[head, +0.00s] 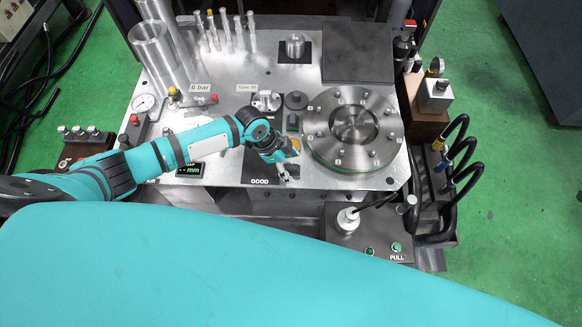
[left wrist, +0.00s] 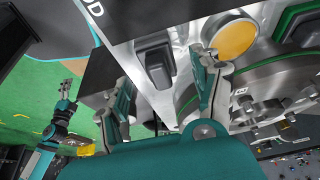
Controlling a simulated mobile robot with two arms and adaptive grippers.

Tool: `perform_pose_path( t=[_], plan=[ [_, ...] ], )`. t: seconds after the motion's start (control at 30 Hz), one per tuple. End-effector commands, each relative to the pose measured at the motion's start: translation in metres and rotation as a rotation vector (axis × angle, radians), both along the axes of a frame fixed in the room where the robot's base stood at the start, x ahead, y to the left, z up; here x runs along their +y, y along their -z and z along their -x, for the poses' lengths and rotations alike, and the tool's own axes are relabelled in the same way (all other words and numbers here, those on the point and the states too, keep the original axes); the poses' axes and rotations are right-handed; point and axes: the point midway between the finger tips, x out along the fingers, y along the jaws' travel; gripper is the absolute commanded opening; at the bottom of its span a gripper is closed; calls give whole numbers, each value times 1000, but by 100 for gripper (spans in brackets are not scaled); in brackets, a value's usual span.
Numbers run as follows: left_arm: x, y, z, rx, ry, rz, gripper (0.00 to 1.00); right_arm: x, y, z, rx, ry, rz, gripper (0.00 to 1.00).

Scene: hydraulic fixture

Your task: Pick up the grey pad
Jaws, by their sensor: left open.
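A small dark grey raised block, which I take to be the grey pad (left wrist: 154,60), sits on the metal plate in the left wrist view. It lies between the tips of my left gripper (left wrist: 161,78), whose fingers are apart, with nothing held. In the head view this gripper (head: 285,174) is low over the plate's front, by the black GOOD plate (head: 259,168), and seems to hide the block. I cannot tell from the pictures whether the fingers touch it. My right gripper (left wrist: 73,66) shows small over the green floor in the left wrist view, its jaws unclear.
A yellow disc (left wrist: 234,38) is close beside the right finger in the left wrist view. The large round steel flange (head: 352,124) stands right of the gripper.

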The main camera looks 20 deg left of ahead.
Motion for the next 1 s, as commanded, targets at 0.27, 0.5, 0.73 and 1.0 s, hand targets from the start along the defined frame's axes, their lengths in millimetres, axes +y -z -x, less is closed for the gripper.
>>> perform_pose_path(
  t=[0.27,0.5,0.73,1.0],
  plan=[
    [-6,15,-2,-2,1,1,65,0,-1,0,0,0,0,75],
    [-6,15,-2,-2,1,1,50,0,-1,0,0,0,0,75],
    [-6,15,-2,-2,1,1,20,0,-1,0,1,0,0,75],
    [-6,14,-2,-2,1,1,5,0,-1,0,1,0,0,75]
  ],
)
